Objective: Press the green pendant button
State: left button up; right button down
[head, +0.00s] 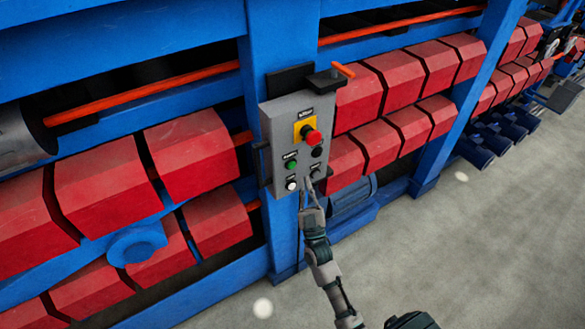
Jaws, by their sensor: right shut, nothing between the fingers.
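The grey control box (275,124), the pendant, is fixed on a blue upright post. The green button (291,165) sits at the left of its face, below the red emergency knob (312,137) on its yellow plate. A white button (291,185) is under the green one, and black buttons (317,152) are to the right. My right gripper (306,184) is shut and empty, at the lower part of the box, below and to the right of the green button. I cannot tell whether it touches the box. My left gripper is out of view.
Red blocks (192,157) in rows and blue frame beams (220,278) flank the box on both sides. The grey floor (480,255) at the right is open.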

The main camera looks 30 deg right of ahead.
aim_at(292, 165)
jog(key=w, duration=0.3)
jog(key=shift+w+a+b, duration=0.2)
jog(key=shift+w+b, duration=0.1)
jog(key=shift+w, duration=0.05)
jog(key=shift+w+r, duration=0.1)
dwell(1.2)
jog(key=shift+w, duration=0.3)
jog(key=shift+w, duration=0.35)
dwell(0.6)
jog(key=shift+s, duration=0.15)
jog(key=shift+s+p, duration=0.4)
jog(key=shift+s, duration=0.25)
